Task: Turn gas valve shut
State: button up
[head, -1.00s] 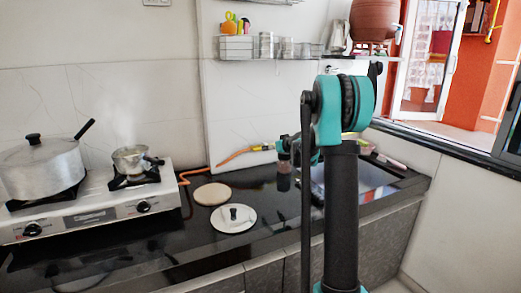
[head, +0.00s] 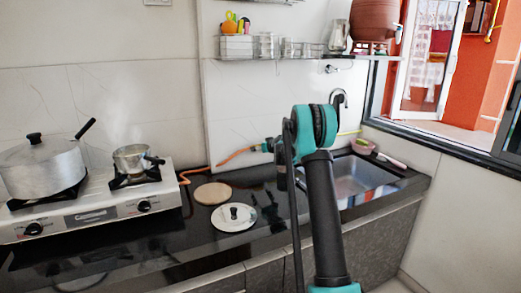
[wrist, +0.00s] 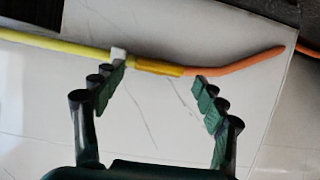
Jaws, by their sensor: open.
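The gas line runs across the wrist view as a yellow pipe (wrist: 60,45) on the left and an orange hose (wrist: 245,64) on the right. A small pale piece on the pipe, which looks like the gas valve (wrist: 118,54), is beside my left fingertip; I cannot tell its turn angle. My gripper (wrist: 158,76) is open and empty, with its fingers spread below the pipe in the picture. In the head view, the orange hose (head: 238,156) leads toward my gripper (head: 262,147) by the wall, and my arm hides the valve.
A stove (head: 88,208) with a large pot (head: 40,168) and a small pan (head: 130,158) stands at left. A tan disc (head: 212,193) and a lid (head: 234,222) lie on the black counter. A sink (head: 362,178) is at right, and a shelf (head: 290,57) hangs above.

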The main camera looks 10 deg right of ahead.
jog(key=shift+w+f, duration=0.1)
jog(key=shift+w, duration=0.15)
jog(key=c, duration=1.1)
jog(key=shift+c, duration=0.2)
